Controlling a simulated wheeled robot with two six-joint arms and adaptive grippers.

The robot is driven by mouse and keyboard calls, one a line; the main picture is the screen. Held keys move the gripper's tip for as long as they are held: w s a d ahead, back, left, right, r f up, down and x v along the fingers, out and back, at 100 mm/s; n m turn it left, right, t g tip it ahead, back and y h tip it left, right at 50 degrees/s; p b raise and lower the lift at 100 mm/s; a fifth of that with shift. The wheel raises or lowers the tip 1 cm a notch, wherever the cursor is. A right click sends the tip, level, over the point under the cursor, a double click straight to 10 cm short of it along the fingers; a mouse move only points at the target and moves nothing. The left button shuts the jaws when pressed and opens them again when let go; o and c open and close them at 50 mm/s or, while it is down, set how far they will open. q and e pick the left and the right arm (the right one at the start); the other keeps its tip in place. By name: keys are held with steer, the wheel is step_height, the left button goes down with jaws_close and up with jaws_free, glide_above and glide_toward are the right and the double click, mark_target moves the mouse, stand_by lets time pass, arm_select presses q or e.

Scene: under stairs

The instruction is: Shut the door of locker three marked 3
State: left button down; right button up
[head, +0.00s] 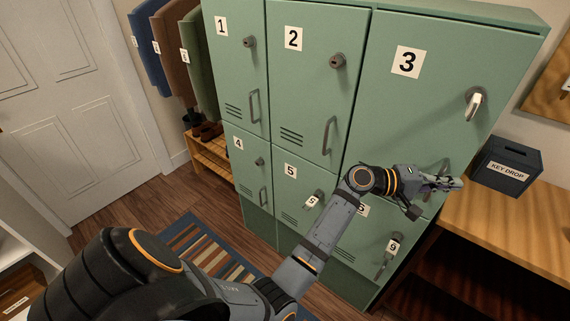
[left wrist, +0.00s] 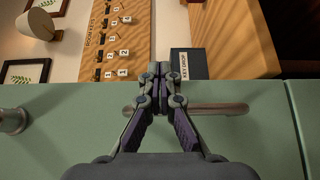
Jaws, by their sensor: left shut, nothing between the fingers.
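The door of locker three (head: 420,110), green with a white 3 label (head: 407,62), looks flush with the cabinet front in the head view; I see no clear gap along its edges. A key with a pale tag (head: 474,102) is at its lock. My left gripper (head: 455,184) is shut and empty in front of the lower right of this door, by its handle (head: 436,168), which it partly covers. In the left wrist view the shut fingertips (left wrist: 160,70) show above the green door face (left wrist: 60,125), with the handle (left wrist: 225,109) behind them. My right gripper is not in view.
A dark key drop box (head: 506,165) stands on a wooden bench (head: 500,225) right of the lockers. Lockers 1 (head: 235,80), 2 (head: 305,110), 4 and 5 look closed. A key rack (left wrist: 115,45) hangs on the wall. A striped rug (head: 195,250) lies on the floor.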

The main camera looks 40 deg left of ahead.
arm_select(q)
steer(key=shift+w+d+r, duration=0.1)
steer(key=shift+w+r, duration=0.3)
steer(key=shift+r, duration=0.15)
steer(key=shift+r, duration=0.1)
stand_by(0.3)
